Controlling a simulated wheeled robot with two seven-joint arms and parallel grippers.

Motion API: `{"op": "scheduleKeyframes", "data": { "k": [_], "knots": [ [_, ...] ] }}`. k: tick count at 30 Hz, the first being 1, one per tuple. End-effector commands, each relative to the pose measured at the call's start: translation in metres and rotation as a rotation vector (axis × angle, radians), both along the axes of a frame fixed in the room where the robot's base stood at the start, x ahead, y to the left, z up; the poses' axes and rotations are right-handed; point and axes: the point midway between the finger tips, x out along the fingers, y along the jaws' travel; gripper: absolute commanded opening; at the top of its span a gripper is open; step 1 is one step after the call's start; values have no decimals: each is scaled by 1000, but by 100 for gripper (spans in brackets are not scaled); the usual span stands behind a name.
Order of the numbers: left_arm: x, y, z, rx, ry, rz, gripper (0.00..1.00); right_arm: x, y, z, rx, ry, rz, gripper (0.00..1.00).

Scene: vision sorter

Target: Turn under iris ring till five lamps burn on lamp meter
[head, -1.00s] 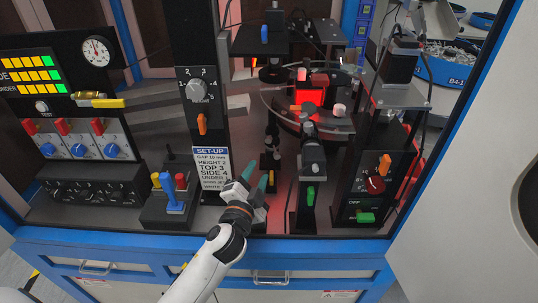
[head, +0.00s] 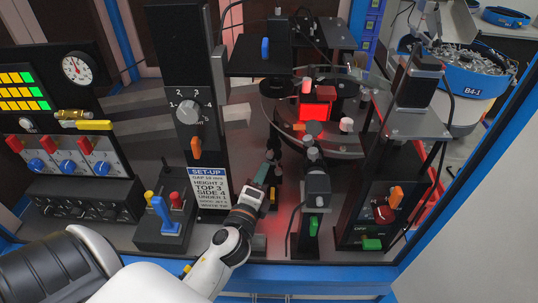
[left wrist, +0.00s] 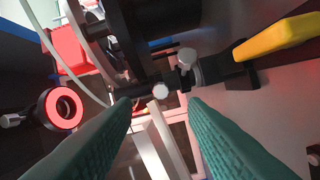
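My left gripper (head: 266,174) is by the foot of the under lens stand (head: 272,143), in front of the turntable. In the left wrist view its two green fingers (left wrist: 160,104) are apart with nothing clearly between them. Just beyond the tips is a dark lens assembly (left wrist: 206,70) with white-capped knobs (left wrist: 187,57). I cannot tell which part is the under iris ring, or whether a finger touches it. The lamp meter (head: 22,92) at the left shows lit rows of yellow and green lamps. Its left edge is cut off. My right gripper is out of view.
A yellow lever (left wrist: 278,38) sticks out beside the lens assembly, right of the fingers. A red-lit ring (left wrist: 62,108) is at left. The set-up card (head: 209,187) stands behind my wrist. The joystick box (head: 165,220) is to its left; the side camera (head: 316,185) is close at right.

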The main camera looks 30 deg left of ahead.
Motion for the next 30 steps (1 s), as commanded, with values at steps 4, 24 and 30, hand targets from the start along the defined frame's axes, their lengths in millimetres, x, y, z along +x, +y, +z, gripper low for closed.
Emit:
{"op": "scheduleKeyframes", "data": {
  "k": [4, 24, 30],
  "knots": [
    [29, 9, 3, 0, 0, 1, 39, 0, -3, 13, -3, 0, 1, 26],
    [59, 18, 0, -2, -1, 0, 28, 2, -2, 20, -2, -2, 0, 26],
    [59, 18, 0, -2, 1, -1, 0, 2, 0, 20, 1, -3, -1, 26]
  ]
}}
